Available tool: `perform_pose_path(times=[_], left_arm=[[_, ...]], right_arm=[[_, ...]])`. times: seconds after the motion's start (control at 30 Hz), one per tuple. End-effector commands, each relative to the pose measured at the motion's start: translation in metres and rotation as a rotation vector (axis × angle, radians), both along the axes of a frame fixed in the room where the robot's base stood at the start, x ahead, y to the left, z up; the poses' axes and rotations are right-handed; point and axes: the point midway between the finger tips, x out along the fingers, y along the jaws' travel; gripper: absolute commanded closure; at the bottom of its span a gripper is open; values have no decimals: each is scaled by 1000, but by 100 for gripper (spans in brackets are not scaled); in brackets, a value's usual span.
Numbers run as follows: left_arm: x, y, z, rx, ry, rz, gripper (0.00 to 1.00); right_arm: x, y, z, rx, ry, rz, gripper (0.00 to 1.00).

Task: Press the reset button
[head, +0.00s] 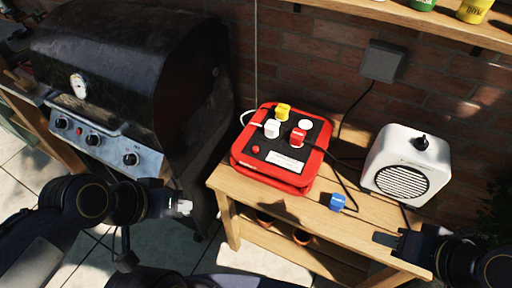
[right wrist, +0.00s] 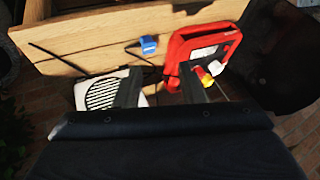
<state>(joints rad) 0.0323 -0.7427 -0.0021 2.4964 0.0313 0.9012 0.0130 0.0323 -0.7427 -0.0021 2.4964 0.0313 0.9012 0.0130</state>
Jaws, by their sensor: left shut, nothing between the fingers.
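A red power box (head: 241,172) with a black top lies on the wooden table. A small round red button (head: 255,149) sits on the left part of its top. Yellow (head: 283,112), white (head: 272,128) and red (head: 297,137) plugs stand in it, beside a white round spot. The box also shows in the right wrist view (right wrist: 178,48), where I cannot make out the button. My left gripper (head: 184,207) is shut and empty, left of the table and apart from the box. My right gripper (head: 394,228) is open and empty by the table's right front; its fingers are apart in the wrist view (right wrist: 160,78).
A white heater (head: 384,173) stands on the right of the table (head: 312,218). A blue plug (head: 337,202) lies near the front edge, and black cables cross the tabletop. A large black grill (head: 120,70) stands at left; a brick wall is behind.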

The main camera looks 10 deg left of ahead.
Motion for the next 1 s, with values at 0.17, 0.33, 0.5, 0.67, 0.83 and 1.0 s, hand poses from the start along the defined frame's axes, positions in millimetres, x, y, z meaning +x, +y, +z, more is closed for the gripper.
perform_pose_path(times=[0.17,0.33,0.5,0.67,0.83,1.0], left_arm=[[0,0,0,0,0,0,100],[0,0,0,0,0,0,100],[0,0,0,0,0,0,100],[0,0,0,0,0,0,100],[0,0,0,0,0,0,100],[0,0,0,0,0,0,100]], right_arm=[[0,0,0,0,0,0,64],[0,0,0,0,0,0,64],[0,0,0,0,0,0,85],[0,0,0,0,0,0,100],[0,0,0,0,0,0,100],[0,0,0,0,0,0,100]])
